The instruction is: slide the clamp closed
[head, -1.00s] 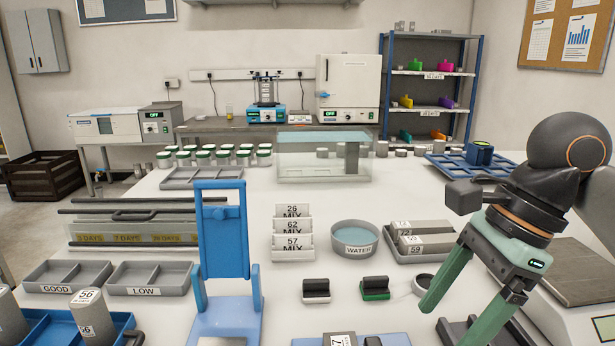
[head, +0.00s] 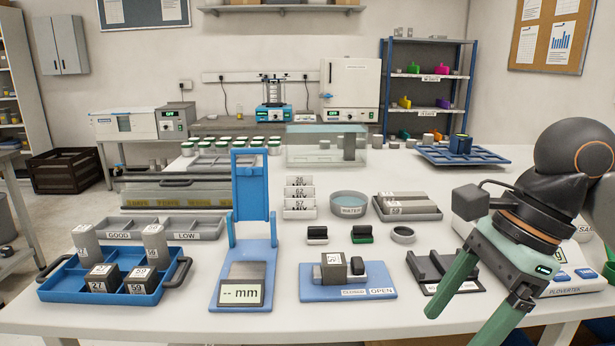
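The clamp is a blue plate (head: 318,291) near the table's front, with CLOSED and OPEN labels along its front edge. A grey concrete cube (head: 333,272) with a label on top sits on it. A dark upright slider piece (head: 357,268) stands close to the cube's right side; I cannot tell whether they touch. My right gripper (head: 458,328) is open and empty, right of the clamp and in front of a dark grooved holder, which it partly hides. My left gripper is not in view.
A blue gauge stand (head: 227,292) with a "-- mm" display stands left of the clamp. A blue tray (head: 62,287) of concrete samples is further left. Two small brushes (head: 317,234) (head: 362,234) and a grey ring (head: 403,234) lie behind the clamp. A scale (head: 575,280) is at right.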

